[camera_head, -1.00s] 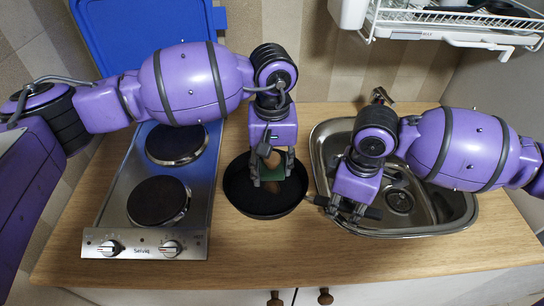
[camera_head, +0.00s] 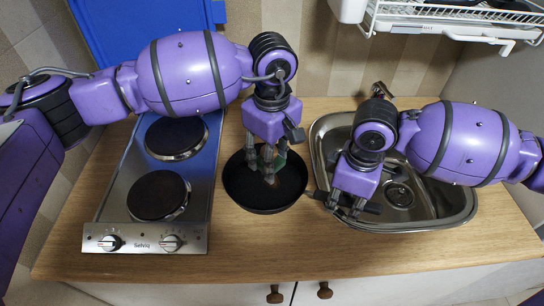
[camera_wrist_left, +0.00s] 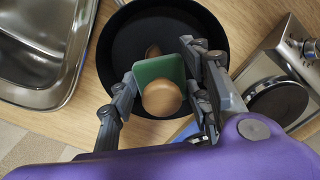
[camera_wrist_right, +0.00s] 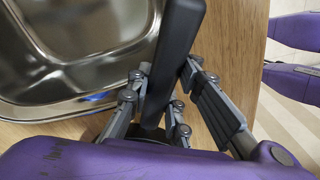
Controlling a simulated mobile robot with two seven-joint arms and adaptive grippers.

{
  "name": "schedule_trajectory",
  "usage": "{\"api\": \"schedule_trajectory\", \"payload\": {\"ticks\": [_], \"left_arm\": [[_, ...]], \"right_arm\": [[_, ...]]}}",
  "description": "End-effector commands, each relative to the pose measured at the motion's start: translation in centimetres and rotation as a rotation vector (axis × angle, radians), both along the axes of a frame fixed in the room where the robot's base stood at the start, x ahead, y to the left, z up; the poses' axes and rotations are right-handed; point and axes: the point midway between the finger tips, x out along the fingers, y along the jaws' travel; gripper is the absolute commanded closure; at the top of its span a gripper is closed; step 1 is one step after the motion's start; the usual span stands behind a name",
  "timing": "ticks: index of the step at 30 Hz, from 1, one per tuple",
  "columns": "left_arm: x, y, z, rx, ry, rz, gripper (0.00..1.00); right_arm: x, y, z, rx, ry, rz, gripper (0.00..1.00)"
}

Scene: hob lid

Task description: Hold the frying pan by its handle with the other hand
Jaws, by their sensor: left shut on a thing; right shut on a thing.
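The black frying pan (camera_head: 248,194) rests on the wooden worktop between hob and sink; the left wrist view (camera_wrist_left: 120,55) shows its inside. Its dark handle (camera_head: 372,209) points right, over the sink's front rim. My right gripper (camera_head: 345,211) is shut on that handle (camera_wrist_right: 181,35), which runs between its fingers in the right wrist view. My left gripper (camera_head: 267,165) is above the pan, shut on a green block with a round brown knob (camera_wrist_left: 162,98). The block's green part (camera_wrist_left: 158,69) sits low in the pan; contact with the pan floor cannot be told.
The two-plate hob (camera_head: 120,209) is left of the pan, with a blue lid (camera_head: 110,30) standing up behind it. The steel sink (camera_head: 440,221) is at right, under a white dish rack (camera_head: 450,28). The worktop (camera_head: 290,245) in front of the pan is clear.

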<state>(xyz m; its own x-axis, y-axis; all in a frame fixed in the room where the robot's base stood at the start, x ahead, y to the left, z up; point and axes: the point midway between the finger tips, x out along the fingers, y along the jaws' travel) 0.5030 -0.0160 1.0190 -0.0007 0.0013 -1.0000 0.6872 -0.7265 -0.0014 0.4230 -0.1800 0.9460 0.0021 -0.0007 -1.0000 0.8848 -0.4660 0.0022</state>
Motion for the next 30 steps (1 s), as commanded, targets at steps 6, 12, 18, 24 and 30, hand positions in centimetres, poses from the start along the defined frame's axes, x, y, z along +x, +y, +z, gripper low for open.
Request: {"api": "schedule_trajectory", "payload": {"ticks": [6,12,18,24,30], "left_arm": [[0.0,0.0,-0.8,0.001,0.002,0.031,0.85],[0.0,0.0,-2.4,-0.001,0.002,0.031,0.85],[-0.1,0.0,-4.3,0.001,0.002,0.029,0.85],[0.0,0.0,-6.1,0.000,0.003,0.029,0.85],[0.3,-0.2,-8.3,0.001,0.002,0.030,0.85]], "right_arm": [[0.0,0.0,0.0,0.001,0.000,0.000,1.00],[0.0,0.0,0.0,0.001,0.000,0.000,1.00],[0.0,0.0,0.0,0.001,0.000,0.000,1.00],[0.0,0.0,0.0,0.001,0.000,0.000,1.00],[0.0,0.0,0.0,0.001,0.000,0.000,1.00]]}}
